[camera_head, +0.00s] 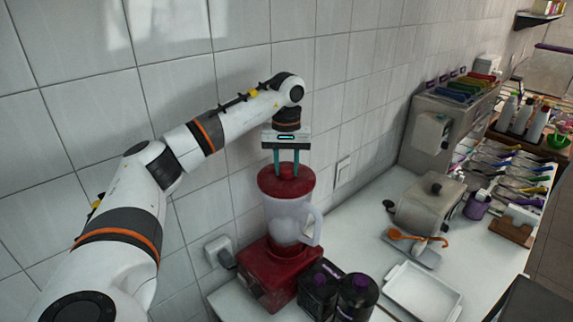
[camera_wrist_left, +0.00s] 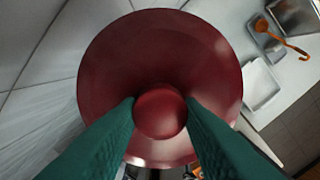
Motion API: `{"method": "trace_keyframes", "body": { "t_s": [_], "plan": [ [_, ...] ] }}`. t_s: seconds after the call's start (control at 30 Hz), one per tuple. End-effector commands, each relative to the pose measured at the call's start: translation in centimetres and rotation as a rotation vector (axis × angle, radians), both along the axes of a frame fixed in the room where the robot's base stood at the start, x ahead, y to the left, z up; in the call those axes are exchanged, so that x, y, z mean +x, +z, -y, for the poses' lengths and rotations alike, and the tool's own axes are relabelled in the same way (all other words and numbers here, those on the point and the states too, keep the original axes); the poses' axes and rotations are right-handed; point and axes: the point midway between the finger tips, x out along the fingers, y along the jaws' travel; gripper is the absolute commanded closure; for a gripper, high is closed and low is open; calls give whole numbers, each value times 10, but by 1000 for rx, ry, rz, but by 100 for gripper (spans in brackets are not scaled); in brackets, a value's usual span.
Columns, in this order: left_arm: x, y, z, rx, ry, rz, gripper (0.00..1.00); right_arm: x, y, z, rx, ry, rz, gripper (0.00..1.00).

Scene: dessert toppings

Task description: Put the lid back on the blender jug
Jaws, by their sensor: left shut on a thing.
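The blender jug (camera_head: 290,222) is clear with a handle on its right side and stands upright on its red base (camera_head: 266,275). The red lid (camera_head: 273,184) is at the top of the jug, roughly level; I cannot tell whether it is fully seated or just above the rim. My left gripper (camera_head: 287,172) points straight down and is shut on the lid's round knob. In the left wrist view the green fingers hold the knob (camera_wrist_left: 160,113) from both sides, and the lid's disc (camera_wrist_left: 160,50) hides the jug beneath. My right gripper is in neither view.
Two dark jars with purple tops (camera_head: 357,295) stand close to the base's right. A white tray (camera_head: 421,292), an orange spoon (camera_head: 405,236) and a steel pot-like container (camera_head: 428,205) lie further right. The tiled wall (camera_head: 245,190) is close behind the blender.

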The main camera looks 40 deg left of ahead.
Motion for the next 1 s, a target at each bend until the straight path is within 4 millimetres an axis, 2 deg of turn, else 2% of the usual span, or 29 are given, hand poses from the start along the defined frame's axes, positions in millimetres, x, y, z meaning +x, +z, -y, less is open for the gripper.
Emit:
{"method": "trace_keyframes", "body": {
  "t_s": [0.2,0.23,0.37,0.57,0.7,1.0],
  "plan": [
    [0,0,0,0,0,0,91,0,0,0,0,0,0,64],
    [0,0,0,0,0,0,62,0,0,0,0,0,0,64],
    [0,0,0,0,0,0,42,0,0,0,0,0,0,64],
    [0,0,0,0,0,0,42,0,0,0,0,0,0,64],
    [0,0,0,0,0,0,20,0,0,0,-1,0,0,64],
    [0,1,0,0,0,0,20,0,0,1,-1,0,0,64]
  ]
}}
